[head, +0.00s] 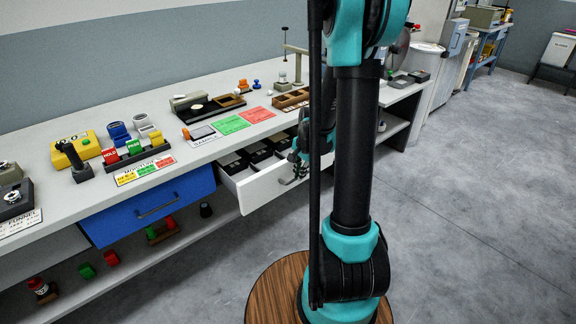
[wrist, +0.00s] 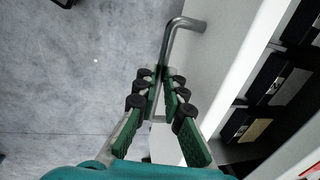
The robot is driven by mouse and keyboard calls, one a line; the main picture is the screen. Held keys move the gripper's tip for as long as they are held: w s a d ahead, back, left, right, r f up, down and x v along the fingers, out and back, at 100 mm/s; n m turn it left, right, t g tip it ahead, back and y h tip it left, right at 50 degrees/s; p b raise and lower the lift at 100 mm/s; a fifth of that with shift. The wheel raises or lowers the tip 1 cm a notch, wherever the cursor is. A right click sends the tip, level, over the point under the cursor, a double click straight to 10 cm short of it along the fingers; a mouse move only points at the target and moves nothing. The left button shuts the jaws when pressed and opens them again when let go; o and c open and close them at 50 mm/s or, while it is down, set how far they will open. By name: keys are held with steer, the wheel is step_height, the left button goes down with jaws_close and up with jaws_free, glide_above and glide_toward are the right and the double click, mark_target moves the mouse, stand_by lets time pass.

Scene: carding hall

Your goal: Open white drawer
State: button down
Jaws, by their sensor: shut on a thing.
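The white drawer (head: 262,189) stands pulled out from under the long bench, with dark compartments visible inside. In the wrist view its white front (wrist: 225,50) runs along the right of my fingers, and its grey bar handle (wrist: 178,35) comes out from that front. My gripper (wrist: 158,98) is shut on the handle, with the bar between its green finger pads. In the head view my gripper (head: 297,166) is at the drawer front, partly hidden by my arm. The drawer's right part is also hidden behind my arm.
A closed blue drawer (head: 150,205) is left of the white one. The bench top (head: 130,190) carries blocks, cards and trays. A lower shelf (head: 125,262) holds small coloured items. The grey floor (head: 480,200) to the right is clear.

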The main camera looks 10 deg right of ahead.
steer(key=s+d, duration=0.3)
steer(key=s, duration=0.4)
steer(key=shift+d, duration=0.35)
steer(key=shift+w, duration=0.1)
steer(key=c, duration=1.9)
jaws_free()
steer(key=shift+r, duration=0.1)
steer(key=r, duration=0.4)
steer(key=s+r, duration=0.1)
steer(key=r, duration=0.2)
steer(key=s+d+r, duration=0.1)
steer(key=r, duration=0.3)
steer(key=shift+r, duration=0.3)
